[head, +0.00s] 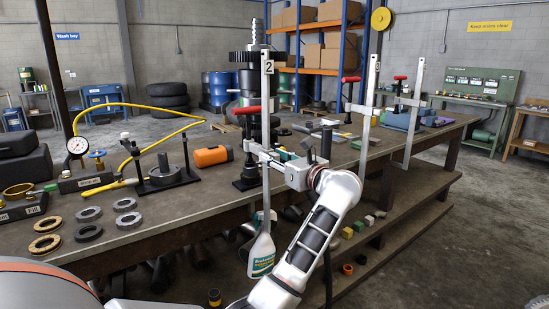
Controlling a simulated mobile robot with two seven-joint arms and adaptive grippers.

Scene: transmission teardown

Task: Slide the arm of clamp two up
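Clamp two is the nearest clamp, with a tall pale upright bar (267,105) marked "2" near its top, standing at the bench's front edge. Its sliding arm (256,150) is partway down the bar, well below the label. A red handle (247,110) stands above the arm, and a dark screw foot (247,178) is below it. My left gripper (281,164) is at the clamp's arm, just right of the bar. Its fingertips overlap the clamp parts, so whether they grip the arm is unclear. My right gripper is out of view.
Two more clamps, with bars (369,100) and (415,110), stand further right along the bench. A spray bottle (262,255) hangs below clamp two.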

